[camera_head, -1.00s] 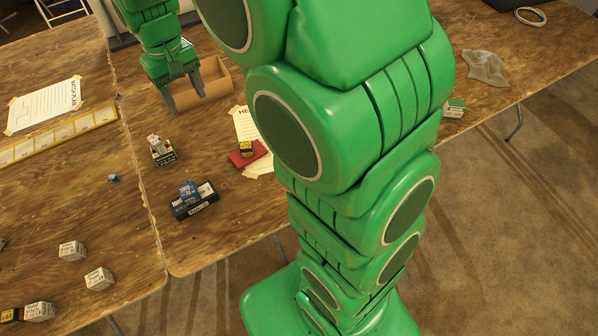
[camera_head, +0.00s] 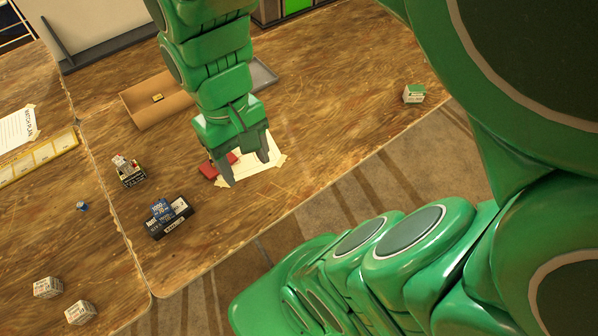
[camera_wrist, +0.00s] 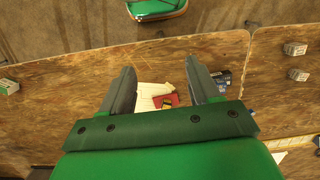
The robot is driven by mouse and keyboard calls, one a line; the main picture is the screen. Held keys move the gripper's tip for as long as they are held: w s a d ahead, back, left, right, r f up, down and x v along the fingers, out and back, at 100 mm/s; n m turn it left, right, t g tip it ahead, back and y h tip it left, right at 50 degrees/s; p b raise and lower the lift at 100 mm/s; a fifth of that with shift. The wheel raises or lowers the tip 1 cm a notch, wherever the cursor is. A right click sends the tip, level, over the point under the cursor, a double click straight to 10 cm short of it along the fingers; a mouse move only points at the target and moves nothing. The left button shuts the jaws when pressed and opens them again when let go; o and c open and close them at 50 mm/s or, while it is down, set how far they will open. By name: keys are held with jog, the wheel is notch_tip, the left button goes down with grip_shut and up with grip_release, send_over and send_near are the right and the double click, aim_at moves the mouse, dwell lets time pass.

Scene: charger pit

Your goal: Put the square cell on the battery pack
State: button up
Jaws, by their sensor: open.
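My gripper (camera_head: 252,172) is open and empty, pointing down above the white paper and red flat piece (camera_head: 211,169). My gripper hides that block in the head view. A long black box (camera_head: 171,231), possibly the battery pack, lies near the table's front edge with a blue block (camera_head: 161,209) on or against it. It also shows beside the right finger in the wrist view (camera_wrist: 224,77).
A brown tray (camera_head: 130,116) with a small yellow item (camera_head: 157,97) stands behind my gripper. A dark box with a red-and-white top (camera_head: 128,172) is to the left. White boxes (camera_head: 48,288) lie front left; a white-green box (camera_head: 413,97) is at the right.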

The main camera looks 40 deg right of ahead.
jog(key=shift+m, duration=0.3)
jog(key=s, duration=0.2)
jog(key=s+d, duration=0.1)
jog(key=s, duration=0.2)
jog(key=shift+s+d+f, duration=0.2)
dwell(0.7)
